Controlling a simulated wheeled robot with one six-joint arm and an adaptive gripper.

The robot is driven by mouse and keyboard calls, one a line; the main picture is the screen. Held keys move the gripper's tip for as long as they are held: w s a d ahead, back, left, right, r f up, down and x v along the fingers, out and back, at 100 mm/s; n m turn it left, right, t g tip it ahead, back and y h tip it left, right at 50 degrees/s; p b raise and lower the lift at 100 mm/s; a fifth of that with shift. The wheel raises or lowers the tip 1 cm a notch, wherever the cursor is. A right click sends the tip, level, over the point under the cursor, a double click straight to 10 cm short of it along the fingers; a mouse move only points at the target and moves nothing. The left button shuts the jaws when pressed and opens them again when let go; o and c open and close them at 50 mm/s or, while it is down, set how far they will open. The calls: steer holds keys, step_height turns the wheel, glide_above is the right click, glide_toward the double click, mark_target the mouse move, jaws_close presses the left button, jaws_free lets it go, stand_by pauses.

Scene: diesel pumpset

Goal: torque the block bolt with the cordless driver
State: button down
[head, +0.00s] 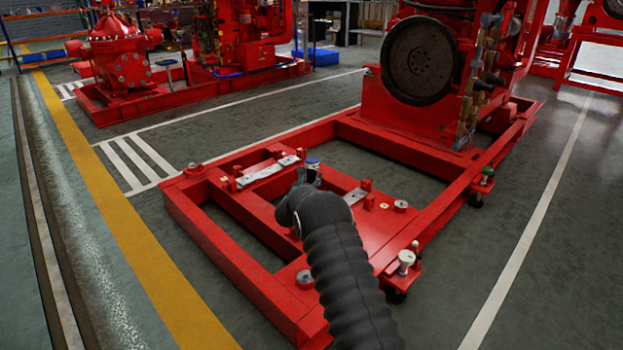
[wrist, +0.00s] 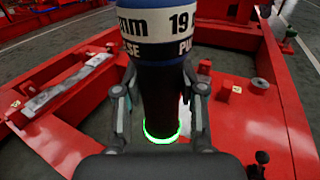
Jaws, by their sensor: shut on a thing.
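The cordless driver (wrist: 160,105) stands between the fingers of my gripper (wrist: 158,78) in the wrist view. It has a black body, a blue and white printed band with "19" on it, and a glowing green ring at its near end. My gripper is shut on its body. In the head view my gripper (head: 305,184) is over the middle of the red base frame (head: 240,252), and a small blue part of the driver (head: 313,163) shows beyond it. The driver's far end is out of the wrist view. I cannot tell which bolt is the block bolt.
A pale metal bar (head: 268,171) lies on the frame left of my gripper, with small red blocks around. A round-topped fitting (head: 406,260) stands at the frame's right edge. A large red engine with a dark flywheel (head: 419,60) rises behind. Grey floor lies open at right.

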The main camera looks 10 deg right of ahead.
mark_target(310, 168)
steer(key=shift+f, duration=0.1)
steer(key=shift+r+p, duration=0.65)
steer(key=shift+r, duration=2.05)
